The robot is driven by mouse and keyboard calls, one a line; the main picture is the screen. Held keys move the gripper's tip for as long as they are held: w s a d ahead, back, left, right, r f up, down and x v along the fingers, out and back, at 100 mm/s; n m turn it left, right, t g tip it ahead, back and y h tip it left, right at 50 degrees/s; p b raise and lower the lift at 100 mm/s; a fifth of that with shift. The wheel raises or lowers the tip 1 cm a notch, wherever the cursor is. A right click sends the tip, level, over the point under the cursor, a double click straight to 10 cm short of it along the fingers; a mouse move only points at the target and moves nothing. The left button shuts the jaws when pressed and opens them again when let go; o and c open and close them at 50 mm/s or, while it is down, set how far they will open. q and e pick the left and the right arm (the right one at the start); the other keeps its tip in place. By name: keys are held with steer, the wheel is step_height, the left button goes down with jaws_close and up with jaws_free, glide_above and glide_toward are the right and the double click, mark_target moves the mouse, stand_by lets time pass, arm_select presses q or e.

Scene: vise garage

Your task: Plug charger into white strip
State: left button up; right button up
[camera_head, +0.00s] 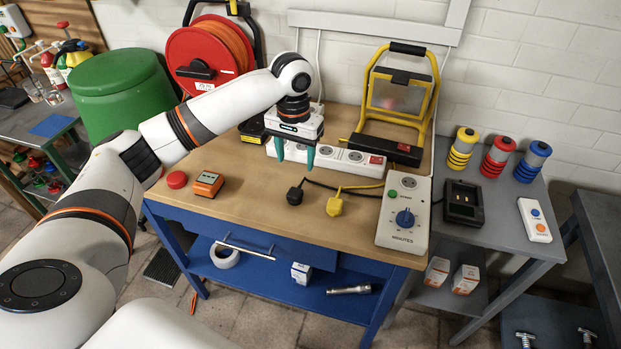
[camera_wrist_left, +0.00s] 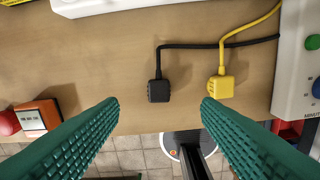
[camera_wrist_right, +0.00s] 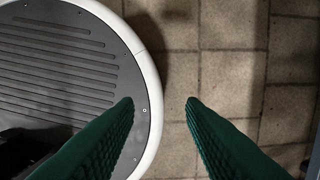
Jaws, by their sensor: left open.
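The white power strip (camera_head: 345,162) lies along the back of the wooden bench, partly hidden by my left gripper; only its edge shows in the left wrist view (camera_wrist_left: 110,6). A black plug (camera_head: 295,196) on a black cable lies in front of it. A yellow plug (camera_head: 334,207) on a yellow cable lies just right of it. A black charger (camera_head: 462,203) stands on the grey side table. My left gripper (camera_head: 296,160) is open and empty above the bench near the strip; the black plug (camera_wrist_left: 158,91) shows between its fingers. My right gripper (camera_wrist_right: 160,103) is open and empty over the floor.
A white timer box (camera_head: 404,215) stands at the bench's right end, with a yellow-framed work lamp (camera_head: 397,105) behind. An orange device (camera_head: 207,184) and a red button (camera_head: 177,179) are at left. The bench front between them and the plugs is clear.

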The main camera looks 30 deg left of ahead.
arm_select(q)
glide_above(294, 192)
steer(key=f, duration=0.5)
steer(key=shift+w+a+p, duration=0.15)
steer(key=shift+w+p, duration=0.1)
steer(key=shift+p, duration=0.1)
steer(key=shift+f, duration=0.35)
steer(key=f, duration=0.2)
steer(key=f+p, duration=0.1)
steer(key=f, duration=0.1)
steer(key=shift+s+d+f, duration=0.1)
steer(key=shift+s+d, duration=0.15)
steer(key=shift+s, duration=0.05)
steer(key=shift+f, duration=0.5)
arm_select(e)
steer(key=shift+s+r, duration=0.85)
steer(key=shift+s, duration=0.1)
